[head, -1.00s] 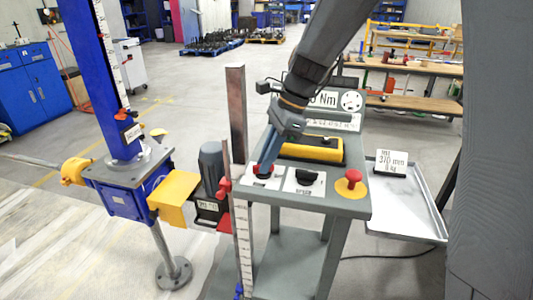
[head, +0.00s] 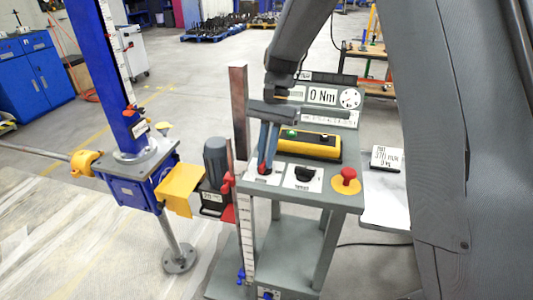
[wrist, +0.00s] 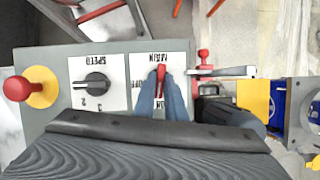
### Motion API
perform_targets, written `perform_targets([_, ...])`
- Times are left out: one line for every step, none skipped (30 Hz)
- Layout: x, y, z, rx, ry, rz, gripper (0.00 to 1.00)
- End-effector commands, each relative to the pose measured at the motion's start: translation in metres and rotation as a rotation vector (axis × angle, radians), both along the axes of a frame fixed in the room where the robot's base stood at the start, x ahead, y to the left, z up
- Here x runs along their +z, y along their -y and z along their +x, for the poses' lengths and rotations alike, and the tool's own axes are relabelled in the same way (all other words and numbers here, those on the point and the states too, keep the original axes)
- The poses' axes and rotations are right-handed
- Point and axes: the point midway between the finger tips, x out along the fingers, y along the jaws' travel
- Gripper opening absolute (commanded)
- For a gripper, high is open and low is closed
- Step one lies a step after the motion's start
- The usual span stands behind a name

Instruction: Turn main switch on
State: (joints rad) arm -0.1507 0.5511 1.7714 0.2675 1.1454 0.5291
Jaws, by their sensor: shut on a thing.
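The main switch is a red handle (wrist: 161,72) on a white plate (wrist: 145,62) marked MAIN. In the wrist view, the handle lies along the picture's up-down direction, and other lettering on the plate is partly covered. My gripper (wrist: 162,82) has its two blue fingers closed on either side of this handle. In the head view, my gripper (head: 265,165) reaches down to the front left of the grey console (head: 318,190), where the fingers mostly hide the handle.
A black speed knob (head: 303,174) and a red mushroom button (head: 348,176) sit right of the switch. Behind are a yellow box (head: 310,146) with a green button and a 0 Nm display (head: 322,96). A screw jack with a motor (head: 215,158) stands left.

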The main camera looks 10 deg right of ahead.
Motion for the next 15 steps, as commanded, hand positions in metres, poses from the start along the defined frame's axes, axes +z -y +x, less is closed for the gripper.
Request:
perform_targets([0.0023,-0.001,0.0013,0.032,0.003,0.001,0.0])
perform_targets([0.0021,-0.001,0.0014,0.049,0.003,0.001,0.0])
perform_targets([0.0019,-0.0012,0.0014,0.072,0.003,0.0,0.0])
perform_targets([0.0019,-0.0015,0.0013,0.087,0.003,0.001,0.0])
perform_targets([0.0019,-0.0016,0.0012,0.101,0.003,0.001,0.0])
perform_targets([0.002,-0.0017,0.0012,0.119,0.003,0.001,0.0])
perform_targets([0.0021,-0.0018,0.0013,0.13,0.003,0.001,0.0])
perform_targets([0.0021,-0.0017,0.0014,0.141,0.003,0.001,0.0])
perform_targets([0.0022,-0.0017,0.0016,0.154,0.004,0.0,0.0])
perform_targets([0.0023,-0.0017,0.0016,0.162,0.004,0.0,0.0])
perform_targets([0.0022,-0.0018,0.0017,0.169,0.004,0.001,0.0])
perform_targets([0.0022,-0.0018,0.0019,0.175,0.004,0.001,0.0])
perform_targets([0.0022,-0.0019,0.0019,0.181,0.004,0.001,0.0])
perform_targets([0.0022,-0.0019,0.0019,0.185,0.004,0.001,0.0])
perform_targets([0.0022,-0.0019,0.002,0.189,0.004,0.001,0.0])
